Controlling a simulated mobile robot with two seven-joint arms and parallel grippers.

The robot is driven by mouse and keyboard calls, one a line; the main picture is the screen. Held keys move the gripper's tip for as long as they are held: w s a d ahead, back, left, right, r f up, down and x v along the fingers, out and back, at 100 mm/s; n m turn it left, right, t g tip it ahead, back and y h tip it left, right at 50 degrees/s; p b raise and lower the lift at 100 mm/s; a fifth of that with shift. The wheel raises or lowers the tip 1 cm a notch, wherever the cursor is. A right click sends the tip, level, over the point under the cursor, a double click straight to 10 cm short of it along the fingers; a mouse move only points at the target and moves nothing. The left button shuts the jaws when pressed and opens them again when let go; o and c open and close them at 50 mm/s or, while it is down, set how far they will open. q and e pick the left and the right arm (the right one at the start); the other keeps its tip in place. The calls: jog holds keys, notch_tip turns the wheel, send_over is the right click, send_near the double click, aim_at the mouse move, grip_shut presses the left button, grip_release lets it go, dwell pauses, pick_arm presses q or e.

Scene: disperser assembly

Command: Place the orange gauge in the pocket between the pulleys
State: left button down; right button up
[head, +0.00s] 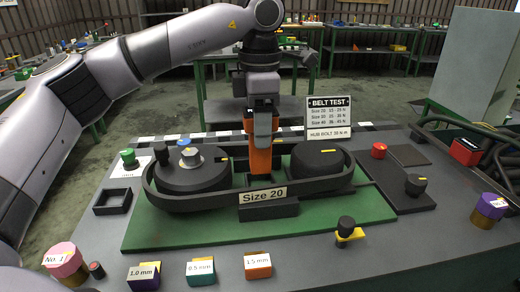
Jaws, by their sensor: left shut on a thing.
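My left gripper (262,137) points down and is shut on the upper part of the orange gauge (259,160). The gauge is upright between the large left pulley (190,178) and the smaller right pulley (318,160), inside the dark belt (220,203) that loops around both. The pocket is not clearly visible behind the gauge and the belt. I cannot tell whether the gauge's lower end is seated in it. My right gripper is not in view.
A "Size 20" sign (263,195) stands at the belt's front. The green base plate (160,236) carries the pulleys. Purple, teal and orange labelled blocks line the table's front edge. A belt test card (328,112) stands behind the right pulley. An empty square tray (112,204) lies left.

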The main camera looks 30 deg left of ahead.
pick_arm(q)
jog(key=shift+f, duration=2.25)
jog(key=shift+f, duration=0.1)
jog(key=shift+c, duration=2)
grip_release()
jog(key=shift+f, duration=0.1)
notch_tip(320, 180, up, 12)
jog(key=shift+r, duration=0.15)
